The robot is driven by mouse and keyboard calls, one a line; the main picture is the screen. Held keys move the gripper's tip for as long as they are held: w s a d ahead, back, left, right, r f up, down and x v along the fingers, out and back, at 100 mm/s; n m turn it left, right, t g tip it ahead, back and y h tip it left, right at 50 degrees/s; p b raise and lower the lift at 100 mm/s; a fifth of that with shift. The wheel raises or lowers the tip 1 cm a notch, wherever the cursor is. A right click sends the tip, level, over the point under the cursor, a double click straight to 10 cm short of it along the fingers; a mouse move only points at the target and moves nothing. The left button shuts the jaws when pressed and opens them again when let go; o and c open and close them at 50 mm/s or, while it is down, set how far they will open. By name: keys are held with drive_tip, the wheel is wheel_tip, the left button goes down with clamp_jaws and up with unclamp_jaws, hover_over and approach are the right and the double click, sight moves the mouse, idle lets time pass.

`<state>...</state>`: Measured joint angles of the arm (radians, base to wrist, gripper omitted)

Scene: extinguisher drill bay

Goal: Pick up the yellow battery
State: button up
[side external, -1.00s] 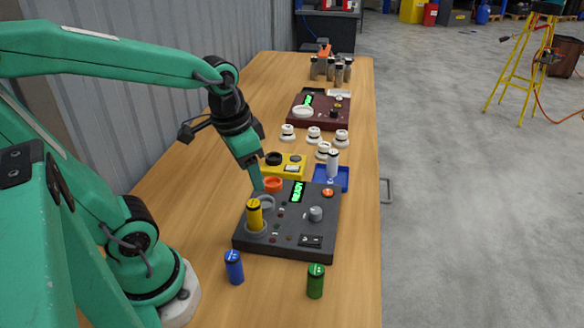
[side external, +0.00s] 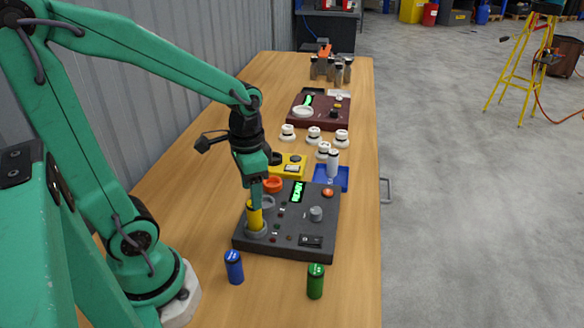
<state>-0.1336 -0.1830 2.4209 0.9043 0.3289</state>
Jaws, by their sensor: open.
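The yellow battery (side external: 254,218) stands upright in a round grey socket at the left front of a dark grey control panel (side external: 285,248). My gripper (side external: 256,204) points down at the battery's top, and its fingers hide the upper end. The jaws are open. Whether the fingers touch the battery or sit around it, I cannot tell.
A blue battery (side external: 234,268) and a green battery (side external: 315,282) stand on the wooden table in front of the panel. Behind the panel are a yellow box (side external: 292,160), a blue tray (side external: 345,180) with a white cylinder, several white knobs and a maroon panel (side external: 318,122).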

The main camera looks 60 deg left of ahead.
sight(255, 217)
drive_tip(key=shift+f, duration=0.2)
drive_tip(key=shift+d+f, duration=0.2)
drive_tip(key=shift+f, duration=2.35)
drive_tip(key=c, duration=1.2)
drive_tip(key=shift+o, duration=0.2)
drive_tip(key=shift+r, duration=0.1)
